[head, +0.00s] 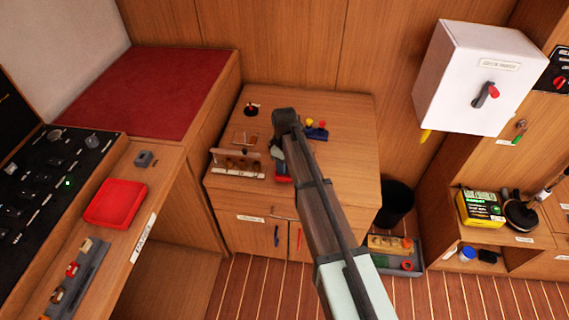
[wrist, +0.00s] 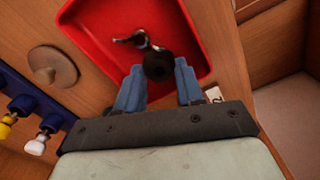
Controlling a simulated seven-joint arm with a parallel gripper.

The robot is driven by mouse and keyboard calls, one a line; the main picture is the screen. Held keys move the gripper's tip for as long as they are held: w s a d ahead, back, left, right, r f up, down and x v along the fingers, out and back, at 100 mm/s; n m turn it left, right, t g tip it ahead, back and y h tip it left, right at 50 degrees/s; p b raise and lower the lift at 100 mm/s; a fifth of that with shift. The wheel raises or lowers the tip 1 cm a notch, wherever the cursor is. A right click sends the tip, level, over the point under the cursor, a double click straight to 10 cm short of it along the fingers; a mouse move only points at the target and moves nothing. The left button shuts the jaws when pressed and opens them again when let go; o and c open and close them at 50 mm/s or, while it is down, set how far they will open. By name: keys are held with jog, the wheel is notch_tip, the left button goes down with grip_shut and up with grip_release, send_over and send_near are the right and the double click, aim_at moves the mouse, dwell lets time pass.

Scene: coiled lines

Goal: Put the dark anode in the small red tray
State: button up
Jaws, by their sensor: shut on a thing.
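The small red tray (wrist: 100,20) fills the upper middle of the wrist view. In the head view only a bit of its red (head: 284,179) shows on the cabinet top beside my arm. My gripper (wrist: 158,78) is over the tray, its two blue fingers pointing into it. It is shut on a dark round piece, the dark anode (wrist: 158,66), seen between the fingertips. A small metal fitting (wrist: 133,40) shows in the tray area just beyond it. I cannot tell how far the anode is above the tray floor. In the head view my gripper (head: 278,158) is largely hidden by my arm.
A wooden rack (head: 237,163) stands left of my gripper, and a blue block with coloured knobs (head: 317,133) behind right. A round beige disc (wrist: 52,67) lies beside the tray. A larger red tray (head: 116,204) sits on the left bench. A white box (head: 470,75) hangs right.

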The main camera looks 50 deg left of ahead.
jog(key=shift+f, duration=0.15)
jog(key=o, duration=0.9)
jog(key=shift+c, duration=0.2)
notch_tip(320, 180, up, 12)
jog(key=shift+r, duration=0.2)
